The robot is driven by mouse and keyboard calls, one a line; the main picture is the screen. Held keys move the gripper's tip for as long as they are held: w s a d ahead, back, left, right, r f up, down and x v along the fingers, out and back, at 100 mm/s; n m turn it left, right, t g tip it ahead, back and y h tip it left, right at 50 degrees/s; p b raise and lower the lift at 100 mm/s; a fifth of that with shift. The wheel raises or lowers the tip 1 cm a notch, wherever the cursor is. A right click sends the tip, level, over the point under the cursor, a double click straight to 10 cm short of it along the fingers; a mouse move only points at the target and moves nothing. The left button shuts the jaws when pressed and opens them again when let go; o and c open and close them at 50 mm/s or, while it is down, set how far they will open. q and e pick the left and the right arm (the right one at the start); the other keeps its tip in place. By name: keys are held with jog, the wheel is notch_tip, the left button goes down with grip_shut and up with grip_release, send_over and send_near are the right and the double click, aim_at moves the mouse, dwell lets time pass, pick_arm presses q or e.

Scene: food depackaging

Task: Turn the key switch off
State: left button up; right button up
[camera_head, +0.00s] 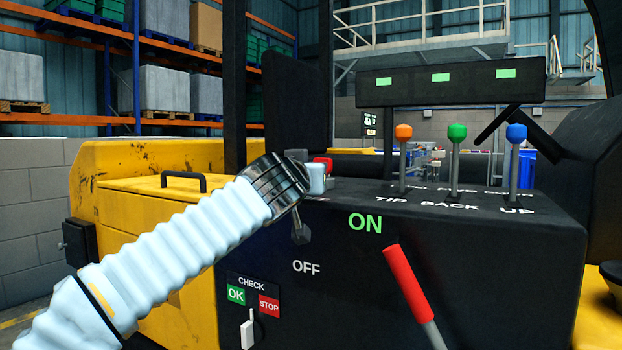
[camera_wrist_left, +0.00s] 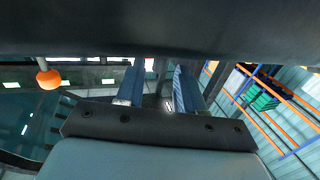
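The black console carries a green ON label (camera_head: 365,223) and a white OFF label (camera_head: 306,267). A small dark key-like handle (camera_head: 301,232) sticks out of the console face left of ON and above OFF. Its upper part is hidden by my left wrist, and I cannot tell which label it points to. My left gripper (camera_head: 314,178) is just above it at the console's top left edge, mostly hidden by the wrist. In the left wrist view the two blue fingers (camera_wrist_left: 157,78) stand apart with nothing clearly held between them. My right gripper is not in view.
Orange (camera_head: 403,131), green (camera_head: 457,131) and blue (camera_head: 516,133) knobbed levers stand on the console. A red-handled lever (camera_head: 408,283) rises in front. A CHECK panel (camera_head: 252,298) with a white switch is lower left. A red object (camera_head: 323,163) sits behind the gripper.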

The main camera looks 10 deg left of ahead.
pick_arm(q)
jog(key=s+b, duration=0.2)
jog(key=s, duration=0.8)
jog(key=shift+s+a, duration=0.15)
jog(key=shift+a, duration=0.05)
